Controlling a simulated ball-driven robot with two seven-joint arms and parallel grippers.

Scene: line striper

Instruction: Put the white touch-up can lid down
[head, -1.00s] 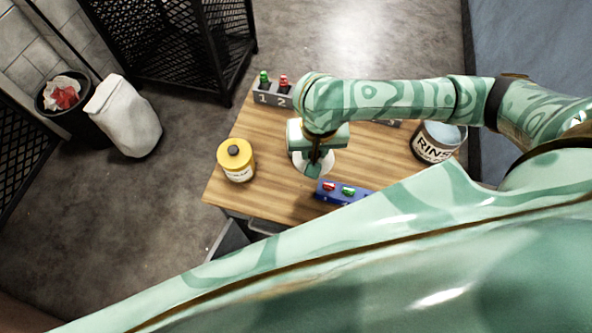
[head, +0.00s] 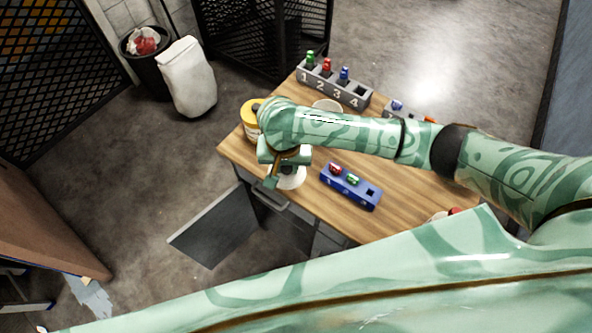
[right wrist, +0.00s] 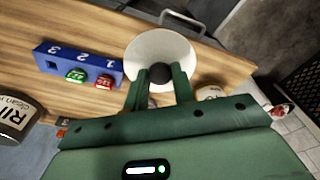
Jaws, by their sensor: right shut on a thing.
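The white touch-up can lid (right wrist: 150,50) is a round white disc with a black knob (right wrist: 160,74), seen in the right wrist view. My right gripper (right wrist: 163,88) is shut on the knob. In the head view the lid (head: 291,180) shows partly below my right gripper (head: 284,168), at the table's front edge. The lid overlaps that edge in the picture; I cannot tell its height above the wood. My left gripper is not in view.
On the wooden table (head: 400,205), a blue rack (head: 350,187) is right of the lid. A yellow can (head: 250,118) stands behind my wrist, partly hidden. A grey numbered rack (head: 335,88) stands at the back. The RINSE bucket (right wrist: 14,122) shows in the wrist view.

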